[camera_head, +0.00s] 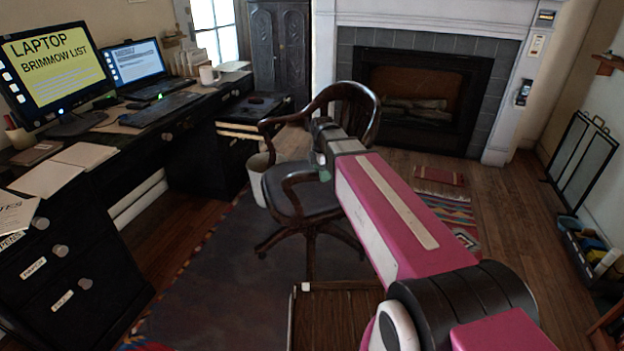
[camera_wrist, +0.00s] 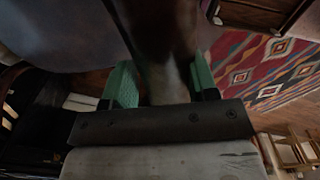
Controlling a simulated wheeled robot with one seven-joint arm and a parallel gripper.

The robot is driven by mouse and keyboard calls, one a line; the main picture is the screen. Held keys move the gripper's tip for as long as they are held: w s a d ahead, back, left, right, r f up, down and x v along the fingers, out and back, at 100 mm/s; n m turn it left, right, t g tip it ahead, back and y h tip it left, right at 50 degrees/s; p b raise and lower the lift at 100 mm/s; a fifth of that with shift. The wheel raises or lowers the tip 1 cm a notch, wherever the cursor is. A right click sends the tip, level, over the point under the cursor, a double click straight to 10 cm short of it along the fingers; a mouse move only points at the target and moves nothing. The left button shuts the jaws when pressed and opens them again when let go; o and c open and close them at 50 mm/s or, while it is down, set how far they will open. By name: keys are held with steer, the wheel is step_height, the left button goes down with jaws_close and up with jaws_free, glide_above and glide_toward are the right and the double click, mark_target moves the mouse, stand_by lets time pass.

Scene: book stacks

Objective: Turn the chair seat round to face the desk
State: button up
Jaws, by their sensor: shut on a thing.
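The dark wooden swivel chair (camera_head: 305,200) stands in the middle of the head view on a central column with splayed feet. Its curved back is on the far right side, and its open front points to the lower left. The desk (camera_head: 140,150) runs along the left, apart from the chair. My gripper (camera_head: 324,160) is at the chair's near right side, its fingertips partly hidden. In the wrist view, my gripper's green fingers (camera_wrist: 163,78) are on both sides of a brown wooden part of the chair (camera_wrist: 165,45), shut on it.
A white bin (camera_head: 257,180) stands between chair and desk. A dark rug (camera_head: 235,270) lies under the chair, and a patterned rug (camera_head: 455,215) is to the right. A fireplace (camera_head: 420,100) is behind. A low wooden frame (camera_head: 335,315) is in the foreground.

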mark_target(304, 172)
steer(key=shift+s+a, duration=0.15)
steer(key=shift+a, duration=0.25)
steer(key=shift+a+m, duration=0.75)
steer(key=shift+a, duration=0.7)
steer(key=shift+a+m, duration=0.75)
steer(key=shift+a, duration=0.65)
steer(key=shift+w+a+m, duration=0.2)
steer(key=shift+a+m, duration=0.2)
steer(key=shift+a, duration=0.55)
steer(key=shift+w+a+m, duration=0.25)
steer(key=shift+a+m, duration=0.15)
steer(key=shift+a, duration=0.5)
steer(key=shift+w+a+m, duration=0.2)
steer(key=shift+a+m, duration=0.2)
steer(key=shift+a, duration=0.55)
